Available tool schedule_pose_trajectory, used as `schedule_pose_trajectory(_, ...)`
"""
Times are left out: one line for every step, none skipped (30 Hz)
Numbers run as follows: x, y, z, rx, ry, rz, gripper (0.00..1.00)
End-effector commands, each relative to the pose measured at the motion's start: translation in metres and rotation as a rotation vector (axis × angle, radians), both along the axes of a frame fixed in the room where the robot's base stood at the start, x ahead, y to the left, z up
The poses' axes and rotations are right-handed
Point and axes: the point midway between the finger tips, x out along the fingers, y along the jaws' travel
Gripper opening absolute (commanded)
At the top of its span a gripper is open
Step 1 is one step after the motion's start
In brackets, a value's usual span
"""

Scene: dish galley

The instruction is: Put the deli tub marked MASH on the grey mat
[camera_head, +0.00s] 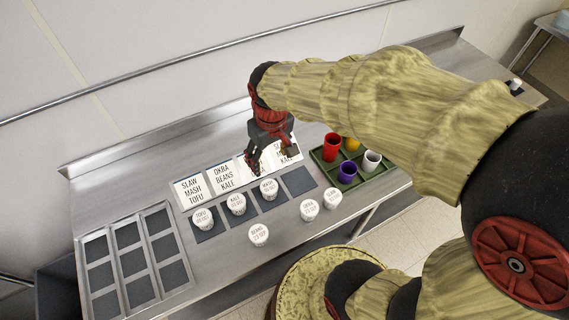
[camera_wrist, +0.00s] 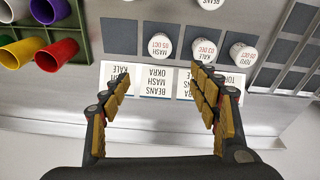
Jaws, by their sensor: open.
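The white MASH tub (camera_head: 269,189) stands upright on the third of several dark grey squares in a row; it also shows in the wrist view (camera_wrist: 160,46). The fourth grey square (camera_head: 298,181), to its right in the head view, is bare; it also shows in the wrist view (camera_wrist: 118,45). I cannot tell which square is the task's grey mat. My gripper (camera_head: 270,163) is open and empty, above the label cards behind the MASH tub. In the wrist view its fingers (camera_wrist: 160,76) are spread wide, with the MASH tub beyond them.
TOFU (camera_head: 202,218) and KALE (camera_head: 236,204) tubs stand left of MASH. BEANS (camera_head: 258,236), OKRA (camera_head: 309,210) and another tub (camera_head: 332,198) stand in front and right. A green crate (camera_head: 326,162) holds coloured cups. A compartment tray (camera_head: 152,212) lies left.

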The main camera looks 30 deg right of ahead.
Motion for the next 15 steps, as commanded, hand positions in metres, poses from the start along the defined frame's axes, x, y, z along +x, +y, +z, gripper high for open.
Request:
schedule_pose_trajectory(-0.013, 0.0, 0.026, 0.002, -0.058, -0.016, 0.61)
schedule_pose_trajectory(-0.022, 0.0, 0.038, 0.005, -0.086, -0.028, 0.61)
schedule_pose_trajectory(-0.034, 0.0, 0.053, 0.009, -0.122, -0.041, 0.61)
schedule_pose_trajectory(-0.043, 0.0, 0.063, 0.011, -0.149, -0.053, 0.61)
schedule_pose_trajectory(-0.051, 0.0, 0.072, 0.014, -0.175, -0.063, 0.61)
schedule_pose_trajectory(-0.062, 0.0, 0.082, 0.019, -0.207, -0.075, 0.61)
schedule_pose_trajectory(-0.07, 0.0, 0.088, 0.022, -0.23, -0.085, 0.61)
schedule_pose_trajectory(-0.078, 0.0, 0.094, 0.025, -0.251, -0.092, 0.61)
schedule_pose_trajectory(-0.087, 0.0, 0.1, 0.029, -0.275, -0.102, 0.61)
schedule_pose_trajectory(-0.092, 0.0, 0.103, 0.032, -0.291, -0.109, 0.61)
schedule_pose_trajectory(-0.098, 0.0, 0.106, 0.035, -0.303, -0.114, 0.61)
schedule_pose_trajectory(-0.103, 0.0, 0.109, 0.037, -0.32, -0.12, 0.61)
schedule_pose_trajectory(-0.107, 0.0, 0.111, 0.039, -0.328, -0.124, 0.61)
schedule_pose_trajectory(-0.109, 0.0, 0.112, 0.04, -0.335, -0.127, 0.61)
schedule_pose_trajectory(-0.112, 0.0, 0.113, 0.042, -0.343, -0.13, 0.61)
